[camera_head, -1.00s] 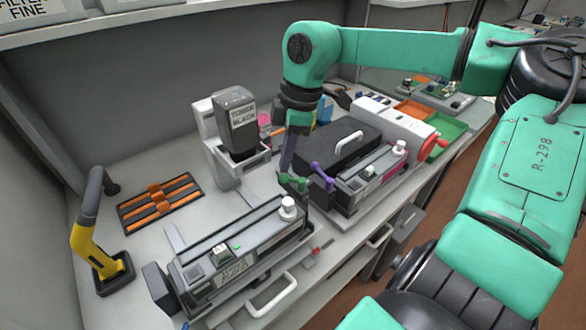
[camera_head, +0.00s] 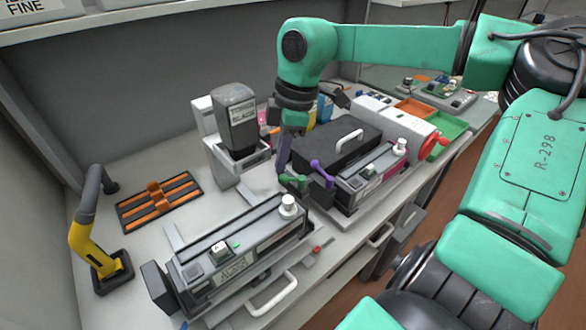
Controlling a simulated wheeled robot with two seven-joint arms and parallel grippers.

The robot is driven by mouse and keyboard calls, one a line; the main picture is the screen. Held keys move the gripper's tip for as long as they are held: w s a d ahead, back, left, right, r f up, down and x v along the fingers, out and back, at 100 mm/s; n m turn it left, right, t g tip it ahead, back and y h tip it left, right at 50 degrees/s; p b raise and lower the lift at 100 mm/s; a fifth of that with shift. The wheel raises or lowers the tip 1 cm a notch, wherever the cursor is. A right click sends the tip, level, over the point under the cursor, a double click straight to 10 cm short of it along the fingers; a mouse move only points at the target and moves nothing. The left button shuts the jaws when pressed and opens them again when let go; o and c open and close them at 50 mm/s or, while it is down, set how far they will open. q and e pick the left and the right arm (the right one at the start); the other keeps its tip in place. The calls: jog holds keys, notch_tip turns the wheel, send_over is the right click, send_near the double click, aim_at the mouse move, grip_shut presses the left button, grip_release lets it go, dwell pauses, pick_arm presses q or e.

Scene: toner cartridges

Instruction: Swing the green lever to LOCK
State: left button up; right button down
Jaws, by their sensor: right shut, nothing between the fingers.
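The green lever (camera_head: 292,182) sits between the near grey toner cartridge (camera_head: 240,250) and the far dark cartridge unit, close to a purple lever (camera_head: 321,173). My right gripper (camera_head: 284,170) points down just above and behind the green lever. Its fingers are shut and hold nothing. The fingertips look very close to the lever; I cannot tell whether they touch it. No LOCK marking is readable here. My left gripper is not in view.
A black-topped unit (camera_head: 332,147) with a white handle stands right of my gripper. A yellow-handled tool (camera_head: 90,240) and an orange-slotted rack (camera_head: 160,202) are at the left. Bare bench lies between.

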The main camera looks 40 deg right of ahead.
jog(key=shift+a, duration=0.3)
jog(key=shift+s+a+f, duration=0.1)
jog(key=shift+s+a, duration=0.05)
jog(key=shift+s+a+b, duration=0.1)
jog(key=shift+a+b, duration=0.05)
jog(key=shift+b, duration=0.15)
jog(key=shift+s+a, duration=0.1)
jog(key=shift+a, duration=0.1)
jog(key=shift+s+a, duration=0.1)
jog(key=shift+s, duration=0.05)
dwell(0.3)
jog(key=shift+b, duration=0.35)
